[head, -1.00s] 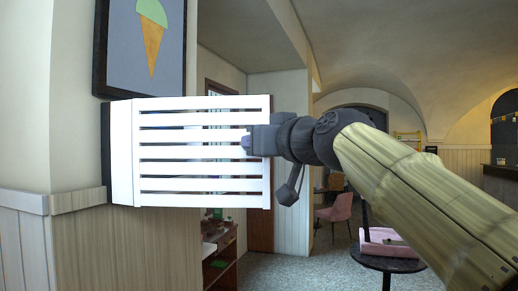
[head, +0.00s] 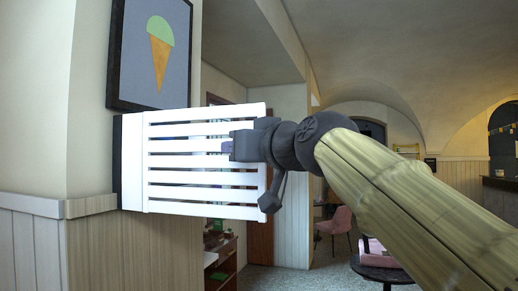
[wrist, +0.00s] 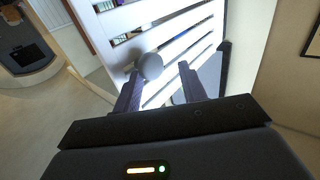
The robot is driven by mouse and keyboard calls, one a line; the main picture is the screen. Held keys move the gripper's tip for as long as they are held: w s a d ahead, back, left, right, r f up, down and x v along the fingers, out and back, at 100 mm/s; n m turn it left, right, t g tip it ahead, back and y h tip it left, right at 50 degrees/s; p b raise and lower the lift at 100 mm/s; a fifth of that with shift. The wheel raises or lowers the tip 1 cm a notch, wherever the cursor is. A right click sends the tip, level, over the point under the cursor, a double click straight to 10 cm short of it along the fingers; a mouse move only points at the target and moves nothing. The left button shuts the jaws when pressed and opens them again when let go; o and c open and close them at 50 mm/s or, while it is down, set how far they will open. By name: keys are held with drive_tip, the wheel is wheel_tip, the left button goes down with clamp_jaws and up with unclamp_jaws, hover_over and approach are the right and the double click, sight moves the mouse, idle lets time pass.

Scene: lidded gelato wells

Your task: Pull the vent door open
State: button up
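The vent door (head: 205,209) is a white slatted panel standing out from the wall at the left in the head view. Its left side meets a dark frame (head: 117,165). My gripper (head: 229,147) is in front of the slats, close to the door's right edge. In the wrist view the door (wrist: 180,30) fills the upper middle, with a round grey knob (wrist: 149,65) on it. The two fingers of my gripper (wrist: 160,88) are apart, with a gap between them. The knob is by the left fingertip; I cannot tell whether they touch.
A framed ice-cream picture (head: 156,50) hangs on the wall above the door. A pink chair (head: 336,222) and a dark round table (head: 385,272) stand at the lower right. A wooden shelf (head: 221,262) is below the door. Open floor (head: 300,279) shows between them.

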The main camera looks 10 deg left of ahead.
drive_tip(key=shift+o, duration=0.6)
drive_tip(key=shift+s+a, duration=0.15)
drive_tip(key=shift+a, duration=0.5)
drive_tip(key=shift+d+f, duration=0.15)
drive_tip(key=shift+f, duration=0.2)
drive_tip(key=b+v, duration=0.6)
drive_tip(key=v, duration=1.2)
drive_tip(key=shift+w+d+r+b, duration=0.25)
drive_tip(key=shift+r+b, duration=0.05)
drive_tip(key=shift+r, duration=0.15)
drive_tip(key=shift+w+f, duration=0.1)
